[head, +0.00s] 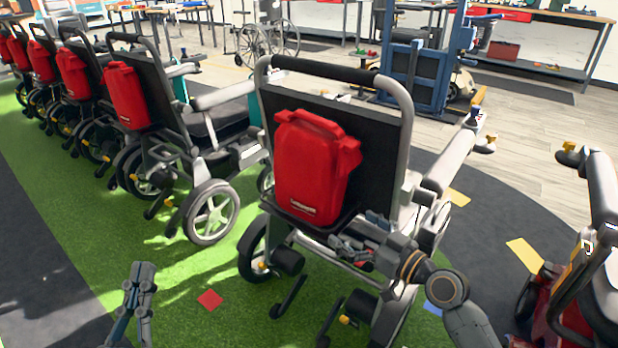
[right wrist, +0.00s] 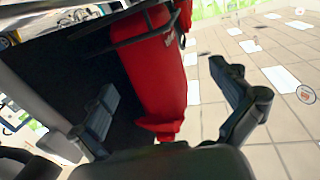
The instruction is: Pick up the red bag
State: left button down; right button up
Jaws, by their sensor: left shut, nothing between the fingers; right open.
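The nearest red bag (head: 312,170) hangs on the black backrest of the nearest wheelchair (head: 385,130), upright. My right gripper (head: 352,240) is open at the lower right of this bag, near the bottom of the backrest. In the right wrist view the red bag (right wrist: 160,80) lies between the two spread fingers of my right gripper (right wrist: 163,80), seen beyond them. I cannot tell whether a finger touches it. My left gripper (head: 144,272) is shut and empty, low at the left above the green floor, well apart from the bag.
More wheelchairs with red bags, such as this red bag (head: 126,95), stand in a row at the left. A red scooter (head: 570,320) is at the lower right. A blue frame (head: 415,75) and workbenches (head: 545,20) stand behind.

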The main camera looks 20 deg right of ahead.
aim_at(340, 191)
jog(key=w+d+r+n+g+y, duration=0.1)
jog(key=w+d+r+y, duration=0.1)
jog(key=d+r+y, duration=0.15)
jog(key=shift+h, duration=0.35)
jog(key=x, duration=0.7)
jog(key=shift+w+r, duration=0.25)
jog(key=shift+w, duration=0.25)
jog(key=shift+x, duration=2.65)
jog(key=c, duration=1)
pick_arm(q)
jog(key=shift+s+r+t, duration=0.45)
jog(key=shift+r+t, duration=0.25)
jog(key=shift+r, duration=0.1)
pick_arm(e)
jog(key=shift+c, duration=0.8)
jog(key=shift+r, duration=0.1)
